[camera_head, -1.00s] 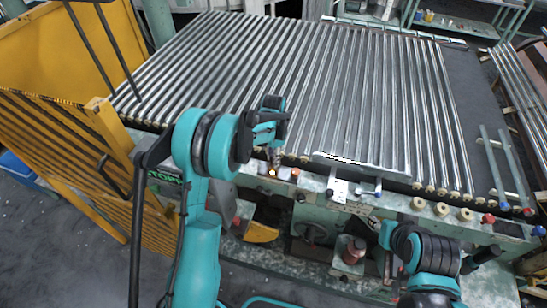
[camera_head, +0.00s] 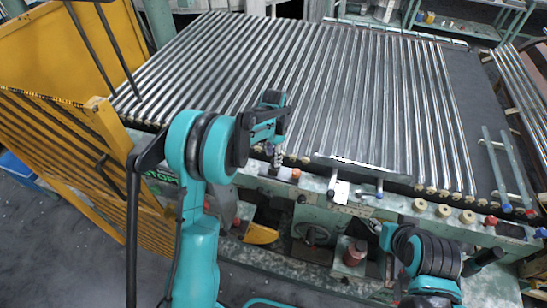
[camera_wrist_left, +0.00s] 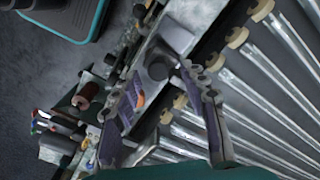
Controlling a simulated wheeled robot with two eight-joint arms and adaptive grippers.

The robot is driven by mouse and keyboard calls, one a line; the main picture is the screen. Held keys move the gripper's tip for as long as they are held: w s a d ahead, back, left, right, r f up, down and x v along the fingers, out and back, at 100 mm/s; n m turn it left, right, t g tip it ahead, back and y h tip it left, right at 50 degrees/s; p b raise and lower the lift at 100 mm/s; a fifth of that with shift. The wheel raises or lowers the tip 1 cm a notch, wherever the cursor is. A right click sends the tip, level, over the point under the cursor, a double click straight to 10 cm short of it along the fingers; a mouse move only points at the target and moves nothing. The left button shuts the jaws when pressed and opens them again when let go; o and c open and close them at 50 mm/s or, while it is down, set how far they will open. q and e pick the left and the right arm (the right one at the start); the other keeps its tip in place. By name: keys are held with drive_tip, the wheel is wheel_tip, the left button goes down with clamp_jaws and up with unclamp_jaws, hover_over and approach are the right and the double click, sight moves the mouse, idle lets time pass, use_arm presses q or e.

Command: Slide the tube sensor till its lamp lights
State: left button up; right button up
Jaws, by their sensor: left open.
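My left gripper (camera_head: 274,146) hangs over the front edge of the tube bed, with its fingers apart. A small grey metal fitting (camera_head: 276,162), which seems to be the tube sensor, stands on the front rail just below the gripper. In the left wrist view the two fingers of my left gripper (camera_wrist_left: 163,80) are spread. A dark round knob (camera_wrist_left: 158,68) on a grey block shows near their tips; I cannot tell whether they touch it. No lit lamp shows clearly on the fitting now. My right arm shows at lower right, but its gripper cannot be made out.
Parallel glass tubes (camera_head: 330,90) fill the bed behind the rail. A yellow slatted guard (camera_head: 60,150) stands at the left.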

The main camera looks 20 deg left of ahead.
use_arm(q)
wheel_tip(320, 180, up, 10)
drive_tip(key=shift+r, duration=0.25)
drive_tip(key=shift+s, duration=0.1)
